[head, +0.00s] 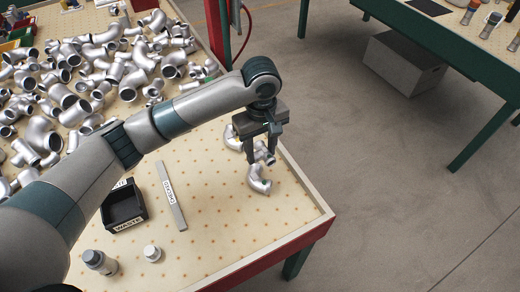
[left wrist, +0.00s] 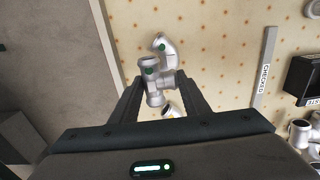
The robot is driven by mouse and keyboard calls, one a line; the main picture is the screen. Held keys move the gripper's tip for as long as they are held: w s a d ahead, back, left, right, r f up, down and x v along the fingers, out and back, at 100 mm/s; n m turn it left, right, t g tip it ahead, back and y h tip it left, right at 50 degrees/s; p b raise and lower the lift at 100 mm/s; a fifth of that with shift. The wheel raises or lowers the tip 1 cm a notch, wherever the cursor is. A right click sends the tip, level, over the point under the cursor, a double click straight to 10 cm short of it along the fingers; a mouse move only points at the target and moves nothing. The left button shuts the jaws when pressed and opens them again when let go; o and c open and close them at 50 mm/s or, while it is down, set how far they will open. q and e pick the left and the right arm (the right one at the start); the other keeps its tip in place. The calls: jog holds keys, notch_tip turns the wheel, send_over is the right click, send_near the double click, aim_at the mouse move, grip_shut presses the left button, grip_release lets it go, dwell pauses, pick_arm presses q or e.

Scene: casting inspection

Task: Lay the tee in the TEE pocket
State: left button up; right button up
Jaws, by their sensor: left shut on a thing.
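My left gripper (head: 262,154) comes in from the left over the table's right part and is shut on a silver tee (head: 265,153). In the left wrist view the tee (left wrist: 155,90) sits between both fingers, with a green mark on it. I cannot make out a TEE pocket. My right gripper is not in view.
A large pile of silver fittings (head: 70,90) covers the table's left and back. Another fitting (head: 232,137) lies behind the gripper. The front right table is clear.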

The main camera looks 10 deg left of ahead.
pick_arm(q)
jog(key=shift+a, duration=0.1)
jog(key=s+a+f+m, duration=0.2)
jog(key=s+a, duration=0.2)
jog(key=a, duration=0.1)
jog(key=s+a+f+m, duration=0.2)
jog(key=s+a, duration=0.3)
jog(key=s+a+f+m, duration=0.2)
jog(key=s+a, duration=0.2)
jog(key=a, duration=0.1)
jog(key=shift+s+f+m, duration=0.15)
jog(key=shift+f+m, duration=0.15)
jog(key=shift+f, duration=0.05)
jog(key=shift+s+a, duration=0.2)
jog(key=shift+s, duration=0.1)
